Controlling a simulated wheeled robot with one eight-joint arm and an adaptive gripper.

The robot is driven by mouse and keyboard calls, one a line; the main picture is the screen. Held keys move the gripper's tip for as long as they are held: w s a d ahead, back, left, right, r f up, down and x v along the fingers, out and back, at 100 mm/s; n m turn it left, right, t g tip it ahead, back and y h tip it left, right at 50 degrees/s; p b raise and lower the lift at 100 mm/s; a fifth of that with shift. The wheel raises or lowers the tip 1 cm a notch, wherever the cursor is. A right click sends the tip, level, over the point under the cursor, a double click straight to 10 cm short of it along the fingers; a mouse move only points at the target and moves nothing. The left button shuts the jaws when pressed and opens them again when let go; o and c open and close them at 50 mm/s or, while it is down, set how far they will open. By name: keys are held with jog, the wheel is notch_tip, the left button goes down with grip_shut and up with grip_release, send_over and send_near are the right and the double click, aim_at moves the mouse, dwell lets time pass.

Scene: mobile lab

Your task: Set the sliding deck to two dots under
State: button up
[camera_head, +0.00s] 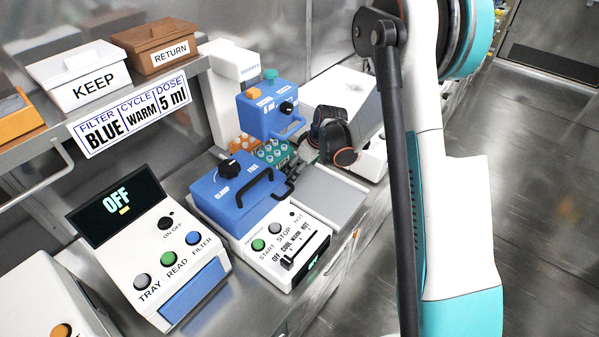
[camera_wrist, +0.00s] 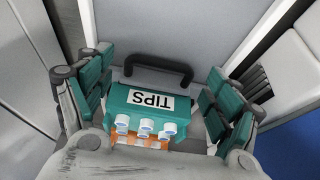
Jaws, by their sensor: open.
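In the wrist view, my gripper (camera_wrist: 160,105) is open. A black bar handle (camera_wrist: 158,77) shows at the block's far edge, between the fingers. I cannot tell whether any finger touches. Several white-capped tubes (camera_wrist: 144,127) stand by the block's near side. In the head view, a flat grey plate (camera_head: 333,196) lies right of the blue-topped machine; I cannot tell whether it is the sliding deck. No dot marks are legible.
The blue CLAMP machine (camera_head: 230,190) with black handles stands mid-bench. A reader (camera_head: 165,260) showing OFF is front left. A blue-fronted dispenser (camera_head: 265,117) stands behind. KEEP (camera_head: 88,75) and RETURN (camera_head: 158,45) bins sit on a shelf. Open floor (camera_head: 545,200) is at right.

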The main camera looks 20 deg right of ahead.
jog(key=shift+x, duration=0.85)
jog(key=shift+c, duration=0.3)
jog(key=shift+s+r, duration=0.1)
grip_shut()
jog(key=shift+d, duration=0.1)
